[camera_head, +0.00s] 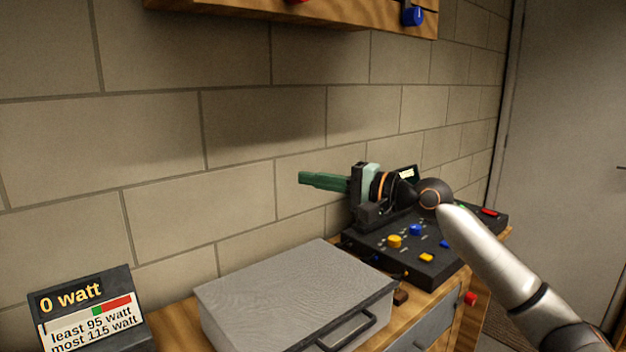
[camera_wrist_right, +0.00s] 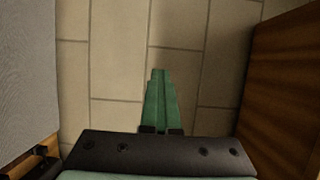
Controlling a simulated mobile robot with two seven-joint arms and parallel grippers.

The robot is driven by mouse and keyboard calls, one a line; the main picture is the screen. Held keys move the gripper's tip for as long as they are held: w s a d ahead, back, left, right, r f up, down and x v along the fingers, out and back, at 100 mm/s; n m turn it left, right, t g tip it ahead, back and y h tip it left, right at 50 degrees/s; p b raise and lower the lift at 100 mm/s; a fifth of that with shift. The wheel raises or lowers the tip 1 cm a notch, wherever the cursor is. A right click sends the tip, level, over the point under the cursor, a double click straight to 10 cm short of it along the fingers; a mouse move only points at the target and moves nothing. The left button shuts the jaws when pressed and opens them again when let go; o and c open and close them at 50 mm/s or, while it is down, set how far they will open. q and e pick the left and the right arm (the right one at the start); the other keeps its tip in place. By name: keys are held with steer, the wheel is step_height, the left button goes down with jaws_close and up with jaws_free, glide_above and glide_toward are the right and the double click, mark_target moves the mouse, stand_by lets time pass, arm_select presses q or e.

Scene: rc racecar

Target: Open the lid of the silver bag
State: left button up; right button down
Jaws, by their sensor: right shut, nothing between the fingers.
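The silver bag (camera_head: 297,290) is a flat grey case on the wooden bench in the head view. Its lid is down, and a dark handle (camera_head: 347,330) is on its front side. My right gripper (camera_head: 303,178) has green fingers pressed together and points left, near the wall. It is above and behind the bag's right part, apart from it. The fingers show shut and empty in the right wrist view (camera_wrist_right: 157,73). A grey surface at that view's left edge looks like the bag (camera_wrist_right: 25,75). My left gripper is not in view.
A black control box (camera_head: 390,250) with coloured knobs stands right of the bag, under my right wrist. A watt display (camera_head: 88,310) stands at the left. A wooden shelf (camera_head: 340,20) hangs above. The block wall (camera_head: 160,140) is close behind.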

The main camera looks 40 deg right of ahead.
steer(key=c, duration=1.6)
jaws_free()
steer(key=c, duration=1.2)
jaws_free()
steer(key=shift+o, duration=0.2)
arm_select(q)
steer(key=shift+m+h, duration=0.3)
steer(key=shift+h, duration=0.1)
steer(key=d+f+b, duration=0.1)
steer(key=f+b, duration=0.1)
steer(key=b, duration=0.1)
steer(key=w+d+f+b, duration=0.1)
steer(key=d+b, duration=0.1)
steer(key=b, duration=0.1)
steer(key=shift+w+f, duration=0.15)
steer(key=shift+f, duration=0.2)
arm_select(e)
steer(key=v, duration=1.2)
steer(key=shift+s, duration=0.25)
steer(key=shift+d, duration=0.1)
